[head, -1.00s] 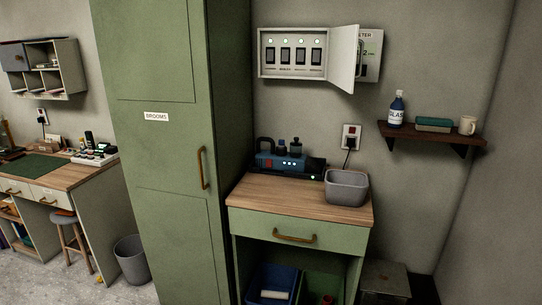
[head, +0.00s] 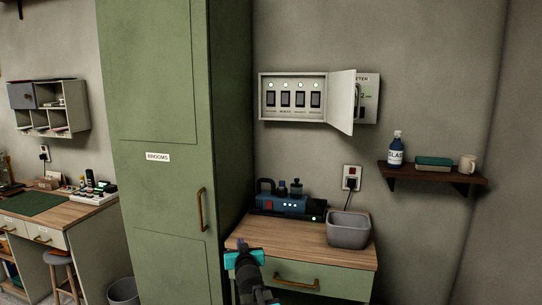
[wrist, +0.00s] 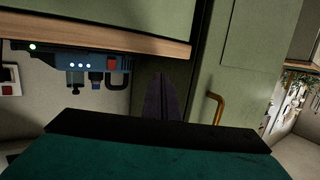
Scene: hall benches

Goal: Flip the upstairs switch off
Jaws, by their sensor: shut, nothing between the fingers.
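The switch box (head: 264,98) hangs open on the wall above the small cabinet, its door (head: 341,101) swung out to the right. Inside is a row of several dark switches (head: 285,99), each with a lit lamp above it. The labels below them are too small to read, so I cannot tell which is the upstairs switch. My gripper is shut and empty; its dark closed fingers show in the wrist view (wrist: 162,98). In the head view my arm's end is low, in front of the cabinet top, well below the box. The box is not in the wrist view.
A meter (head: 368,99) sits right of the door. Below, the wooden cabinet top (head: 275,239) holds a blue device (head: 283,205) and a grey bin (head: 348,230). The tall green BROOMS cupboard (head: 165,110) stands at left, a shelf (head: 432,174) at right. The wall in front of the box is unobstructed.

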